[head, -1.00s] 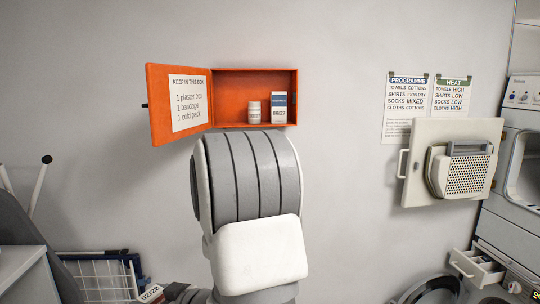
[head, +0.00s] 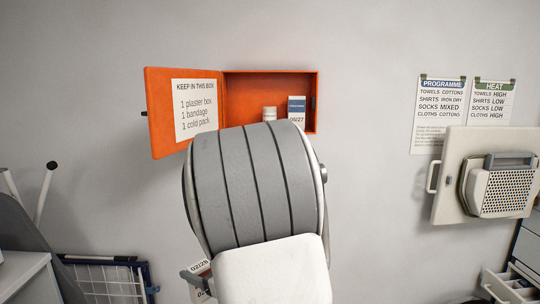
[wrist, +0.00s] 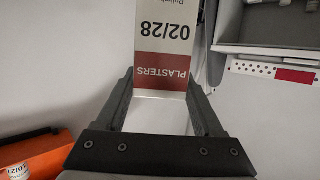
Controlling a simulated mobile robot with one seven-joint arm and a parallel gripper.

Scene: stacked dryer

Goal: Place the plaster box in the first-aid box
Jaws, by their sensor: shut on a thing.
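The plaster box (wrist: 162,50) is white with a red band reading PLASTERS and the date 02/28, upside down in the wrist view. My gripper (wrist: 160,88) is shut on it, one finger on each side. In the head view the plaster box (head: 199,268) shows only partly, low and left of my arm. The orange first-aid box (head: 270,75) is on the wall, above my gripper in the head view, its door (head: 155,115) open to the left. Inside stand a small white cylinder (head: 270,113) and a blue-and-white carton (head: 297,108). My arm hides part of its lower edge.
The door's list names a plaster box, bandage and cold pack. A cream panel with a vented unit (head: 500,188) is at right, below two notices (head: 442,115). A wire rack (head: 108,280) is at lower left. An orange thing (wrist: 45,160) shows in the wrist view's corner.

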